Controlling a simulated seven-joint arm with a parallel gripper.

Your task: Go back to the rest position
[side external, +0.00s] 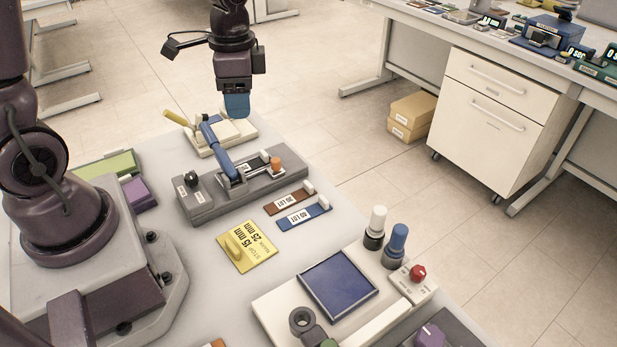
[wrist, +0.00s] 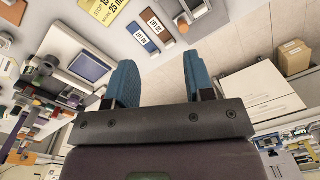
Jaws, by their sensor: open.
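My gripper (side external: 236,105) hangs above the far end of the table in the side external view, over or near a cream base with a yellow handle (side external: 178,118). In the wrist view my gripper (wrist: 156,82) shows two blue fingers spread apart with nothing between them. Its fingertips look clear of the things on the table, though the exact height is hard to judge in the side external view.
A grey fixture with a blue lever (side external: 216,146) stands close in front of my gripper. Nearby lie a brown tag (side external: 284,204), a blue tag (side external: 303,216) and a yellow plate (side external: 246,247). A device with a dark blue pad (side external: 339,285) stands nearer the camera. Open floor lies beyond the table.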

